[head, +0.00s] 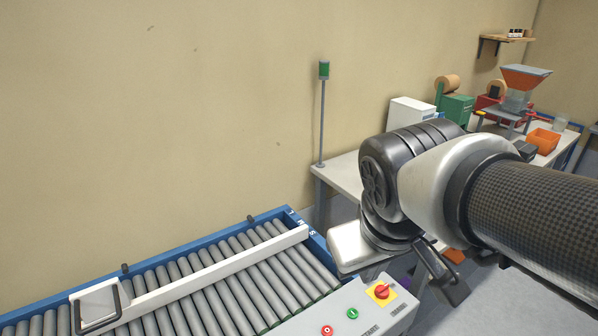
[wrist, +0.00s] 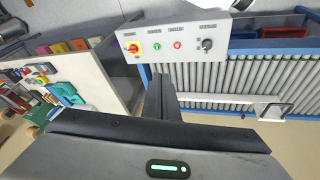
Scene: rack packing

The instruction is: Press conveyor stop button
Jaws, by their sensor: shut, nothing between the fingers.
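The grey conveyor control panel (head: 340,306) is at the bottom of the head view and upright at the top of the wrist view (wrist: 185,65). It carries a red push button (head: 327,330), a green button (head: 352,313) and a red knob on a yellow plate (head: 381,291). In the wrist view the red button (wrist: 177,45) sits between the green button (wrist: 157,46) and a black selector switch (wrist: 207,44).
The roller conveyor (head: 140,278) with blue rails and a white bar (head: 200,275) lies left of the panel. A white table (head: 345,172) with a signal post (head: 322,115) stands behind. A bench with machines and an orange bin (head: 542,141) is at the right.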

